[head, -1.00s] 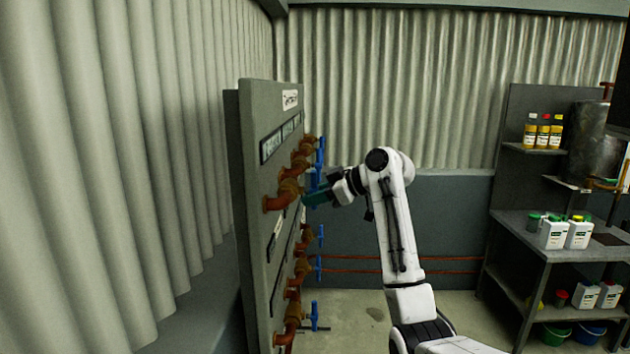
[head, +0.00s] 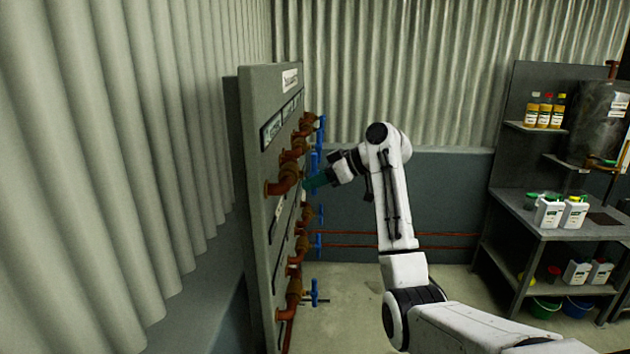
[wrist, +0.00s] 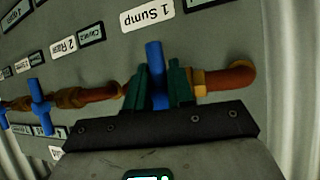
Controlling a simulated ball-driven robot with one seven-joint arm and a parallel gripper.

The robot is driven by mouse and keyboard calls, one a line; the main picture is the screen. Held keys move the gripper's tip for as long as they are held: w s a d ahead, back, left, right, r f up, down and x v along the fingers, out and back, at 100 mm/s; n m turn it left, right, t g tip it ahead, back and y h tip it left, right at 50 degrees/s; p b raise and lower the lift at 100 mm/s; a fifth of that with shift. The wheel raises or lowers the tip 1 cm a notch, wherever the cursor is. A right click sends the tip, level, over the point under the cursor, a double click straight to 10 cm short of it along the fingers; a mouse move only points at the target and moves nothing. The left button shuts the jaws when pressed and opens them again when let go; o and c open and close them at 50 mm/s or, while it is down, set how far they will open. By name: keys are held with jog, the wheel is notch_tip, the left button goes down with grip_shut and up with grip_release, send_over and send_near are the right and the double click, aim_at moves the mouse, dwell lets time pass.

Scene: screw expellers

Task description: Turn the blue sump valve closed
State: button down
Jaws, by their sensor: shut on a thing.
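The blue sump valve handle (wrist: 155,62) stands below the "1 Sump" label (wrist: 147,14) in the wrist view. It lies across the brown pipe, upright in that picture. My gripper (wrist: 157,82) has its two green fingers on either side of the handle, shut on it. The fingers hide part of the handle and the valve body. In the head view my gripper (head: 318,181) is at the panel among the blue handles. The held handle is hard to separate from its neighbours there.
The grey panel (head: 257,100) carries several brown pipes and other blue valves, one low down (head: 314,292). A neighbouring blue valve (wrist: 39,104) is left in the wrist view. A corrugated wall is behind the panel. A workbench (head: 545,225) with bottles stands right; floor between is clear.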

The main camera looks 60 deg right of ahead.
jog(key=c, duration=1.1)
grip_release()
jog(key=b+v, duration=0.2)
jog(key=v, duration=0.8)
jog(key=shift+s+r+b, duration=0.1)
jog(key=shift+s+b, duration=0.2)
jog(key=shift+s, duration=0.05)
jog(key=shift+s, duration=0.1)
